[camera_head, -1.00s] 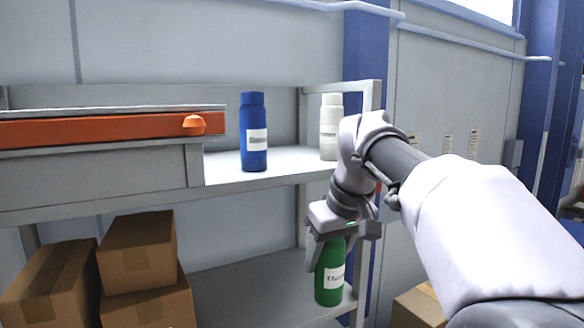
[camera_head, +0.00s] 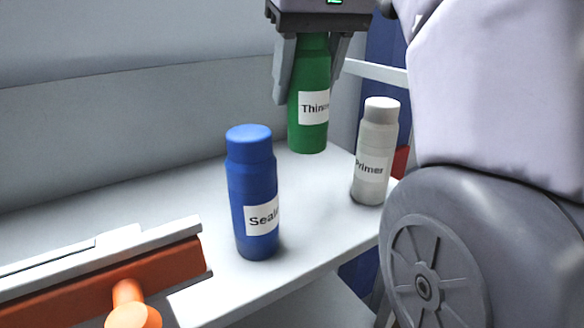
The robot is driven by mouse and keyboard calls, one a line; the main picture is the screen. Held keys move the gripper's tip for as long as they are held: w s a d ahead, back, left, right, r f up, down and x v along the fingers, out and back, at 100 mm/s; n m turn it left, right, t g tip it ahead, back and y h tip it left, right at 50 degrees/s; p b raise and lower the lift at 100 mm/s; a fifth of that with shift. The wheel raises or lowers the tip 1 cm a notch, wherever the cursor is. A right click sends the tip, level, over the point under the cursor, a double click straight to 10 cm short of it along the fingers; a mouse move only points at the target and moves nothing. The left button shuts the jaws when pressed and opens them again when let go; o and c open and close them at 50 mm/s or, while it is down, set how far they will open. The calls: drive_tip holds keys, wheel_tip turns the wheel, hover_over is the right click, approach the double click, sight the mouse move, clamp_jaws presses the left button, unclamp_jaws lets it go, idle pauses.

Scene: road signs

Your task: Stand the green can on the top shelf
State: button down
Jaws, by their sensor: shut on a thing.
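My gripper (camera_head: 308,85) points down at the top centre, its two fingers shut on the upper part of the green can (camera_head: 307,132). The can is upright with a white label that starts "Thin". It is over the far part of the top shelf (camera_head: 317,215), behind and between a blue can and a white can. Its base looks at or very near the shelf surface; I cannot tell whether it touches.
The blue can (camera_head: 252,190) stands nearer the front edge. The white can (camera_head: 372,160), labelled "Primer", stands at the right, close to my arm. An orange drawer front with a knob (camera_head: 133,305) is at lower left.

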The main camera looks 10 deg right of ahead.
sight(311, 119)
drive_tip(key=s+f, duration=0.3)
drive_tip(key=f, duration=0.1)
drive_tip(key=shift+s+a, duration=0.1)
drive_tip(key=shift+s, duration=0.25)
drive_tip(key=b+x, duration=0.1)
drive_tip(key=x, duration=0.4)
drive_tip(key=shift+f, duration=0.35)
drive_tip(key=shift+s+r, duration=0.1)
drive_tip(key=shift+s, duration=0.35)
drive_tip(key=c, duration=0.6)
unclamp_jaws()
drive_tip(key=shift+w, duration=0.4)
drive_tip(key=shift+c, duration=0.2)
drive_tip(key=shift+s, duration=0.1)
drive_tip(key=shift+s, duration=0.15)
